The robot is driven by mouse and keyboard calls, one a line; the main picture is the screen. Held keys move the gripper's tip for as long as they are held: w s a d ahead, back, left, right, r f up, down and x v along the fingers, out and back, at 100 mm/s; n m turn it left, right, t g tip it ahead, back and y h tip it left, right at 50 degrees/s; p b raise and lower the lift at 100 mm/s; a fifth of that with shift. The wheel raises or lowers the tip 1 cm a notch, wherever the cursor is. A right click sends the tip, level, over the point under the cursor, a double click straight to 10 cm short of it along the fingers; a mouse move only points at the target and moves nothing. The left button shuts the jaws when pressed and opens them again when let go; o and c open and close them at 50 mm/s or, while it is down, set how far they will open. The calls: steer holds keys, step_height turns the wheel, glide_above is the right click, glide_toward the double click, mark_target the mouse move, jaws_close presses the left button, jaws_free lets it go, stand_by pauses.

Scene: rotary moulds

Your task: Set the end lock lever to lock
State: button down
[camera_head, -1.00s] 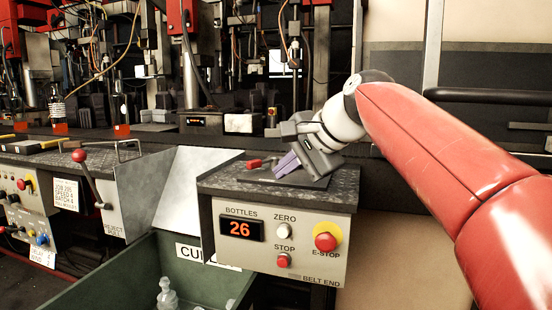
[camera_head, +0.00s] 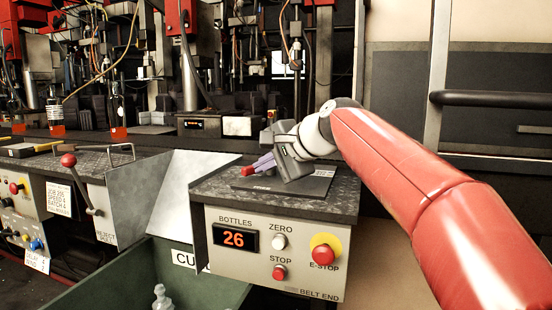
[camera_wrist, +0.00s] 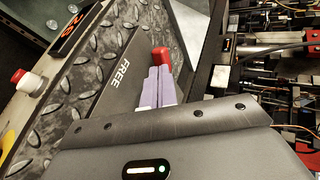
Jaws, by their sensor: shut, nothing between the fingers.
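The end lock lever shows as a red grip (camera_head: 248,171) low over a dark plate (camera_head: 280,183) on top of the belt-end control box. Its arm is mostly hidden by my gripper. In the wrist view the red grip (camera_wrist: 160,58) is just beyond my fingertips, and the plate (camera_wrist: 112,88) reads FREE on the left side of the fingers. My gripper (camera_head: 262,162) has pale purple fingers, shut and empty, low over the plate and pointing left at the grip. In the wrist view the fingers (camera_wrist: 158,80) lie together. Whether they touch the grip I cannot tell.
The box front (camera_head: 270,250) carries a counter reading 26, ZERO and STOP buttons and a red E-STOP (camera_head: 323,254). A green bin (camera_head: 140,290) with clear bottles is below left. Another red-knobbed lever (camera_head: 68,160) stands farther left. Machinery stands behind.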

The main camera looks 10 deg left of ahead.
steer(key=shift+w+a+f, duration=0.1)
steer(key=shift+a, duration=0.15)
